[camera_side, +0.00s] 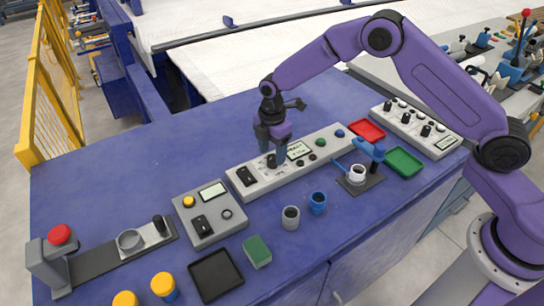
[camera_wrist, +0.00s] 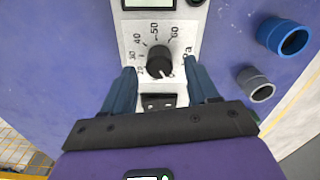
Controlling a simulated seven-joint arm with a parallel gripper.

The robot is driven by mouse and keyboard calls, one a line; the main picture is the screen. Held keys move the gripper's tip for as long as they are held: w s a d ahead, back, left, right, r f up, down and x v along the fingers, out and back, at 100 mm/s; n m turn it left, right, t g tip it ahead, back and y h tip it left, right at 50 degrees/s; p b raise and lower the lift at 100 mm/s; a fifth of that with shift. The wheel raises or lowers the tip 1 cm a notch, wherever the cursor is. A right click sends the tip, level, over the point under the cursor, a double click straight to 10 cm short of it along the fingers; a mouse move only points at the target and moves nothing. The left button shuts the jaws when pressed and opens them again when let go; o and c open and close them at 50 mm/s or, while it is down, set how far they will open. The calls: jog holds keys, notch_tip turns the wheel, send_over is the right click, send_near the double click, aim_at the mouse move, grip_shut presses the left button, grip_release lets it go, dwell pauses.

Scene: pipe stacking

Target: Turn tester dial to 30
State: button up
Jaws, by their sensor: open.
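The tester (camera_side: 262,184) is a long light-grey panel at the middle of the table, with a display (camera_side: 299,150) and several knobs. In the wrist view its black dial knob (camera_wrist: 159,63) is surrounded by a printed scale from 20 to 60. A pale mark shows at the knob's lower right; the 30 is at its left, and I cannot tell the exact reading. My gripper (camera_side: 270,154) is low over the tester and partly hides the dial in the side view. In the wrist view the open fingers (camera_wrist: 160,72) stand on either side of the knob, apart from it.
A black rocker switch (camera_side: 246,175) sits on the tester left of the dial. A small control box (camera_side: 208,216) is at the left. Red (camera_side: 367,131) and green (camera_side: 404,162) trays lie right.

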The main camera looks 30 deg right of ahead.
jog(key=shift+f, duration=1.4)
jog(key=c, duration=1)
jog(key=shift+c, duration=0.2)
